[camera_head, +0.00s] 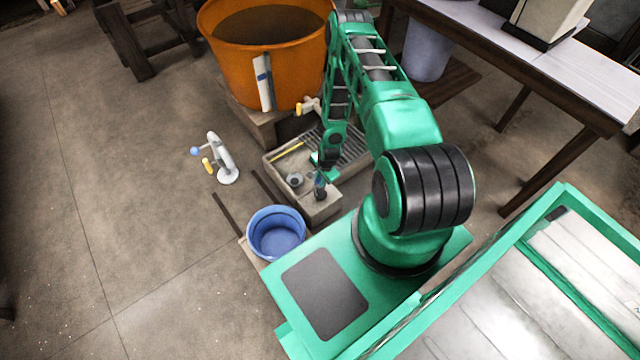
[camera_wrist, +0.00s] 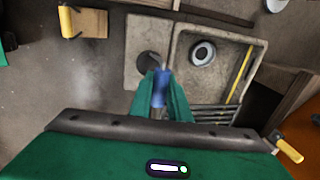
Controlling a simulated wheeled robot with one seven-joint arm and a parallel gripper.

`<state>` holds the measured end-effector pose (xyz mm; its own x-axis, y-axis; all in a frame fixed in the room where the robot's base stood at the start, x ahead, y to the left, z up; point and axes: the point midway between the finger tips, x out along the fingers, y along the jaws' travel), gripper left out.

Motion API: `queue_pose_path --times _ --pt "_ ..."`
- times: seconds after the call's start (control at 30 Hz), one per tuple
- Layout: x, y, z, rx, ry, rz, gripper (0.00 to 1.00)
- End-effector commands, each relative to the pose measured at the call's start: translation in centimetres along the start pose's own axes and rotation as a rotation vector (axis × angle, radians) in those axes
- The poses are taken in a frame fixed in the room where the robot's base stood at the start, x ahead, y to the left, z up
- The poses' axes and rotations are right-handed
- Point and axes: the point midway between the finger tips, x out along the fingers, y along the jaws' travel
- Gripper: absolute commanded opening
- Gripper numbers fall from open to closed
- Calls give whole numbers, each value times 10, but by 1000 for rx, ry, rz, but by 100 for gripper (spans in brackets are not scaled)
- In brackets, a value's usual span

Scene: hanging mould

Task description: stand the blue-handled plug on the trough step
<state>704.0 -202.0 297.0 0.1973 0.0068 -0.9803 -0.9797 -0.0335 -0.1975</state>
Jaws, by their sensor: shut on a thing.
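My gripper (camera_head: 322,172) is shut on the blue handle of the plug (camera_head: 320,191), at the near end of the stone trough (camera_head: 274,162). In the wrist view the blue handle (camera_wrist: 158,88) stands between my gripper's green fingers (camera_wrist: 160,82). A dark round shape (camera_wrist: 150,65), seemingly the plug's stopper, shows past the fingertips over the pale trough step (camera_wrist: 135,88). The step also shows in the head view (camera_head: 322,210). The plug looks about upright; whether its bottom touches the step I cannot tell. A ringed drain (camera_wrist: 203,53) lies in the basin beside the step.
A yellow stick (camera_wrist: 240,75) and a slatted rack (camera_head: 345,148) lie at the trough. A blue bucket (camera_head: 275,234) stands near left. An orange tub (camera_head: 270,60) with a tap (camera_head: 306,106) stands behind. A white stand (camera_head: 224,160) is on open floor at left.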

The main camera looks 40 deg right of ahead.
Motion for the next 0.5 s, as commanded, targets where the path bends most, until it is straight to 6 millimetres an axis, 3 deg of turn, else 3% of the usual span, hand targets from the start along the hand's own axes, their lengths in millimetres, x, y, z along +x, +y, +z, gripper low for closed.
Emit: queue_pose_path --times 0.17,0.5 --pt "22 5 0 0 0 0 0" --pt "24 5 0 1 0 0 0"
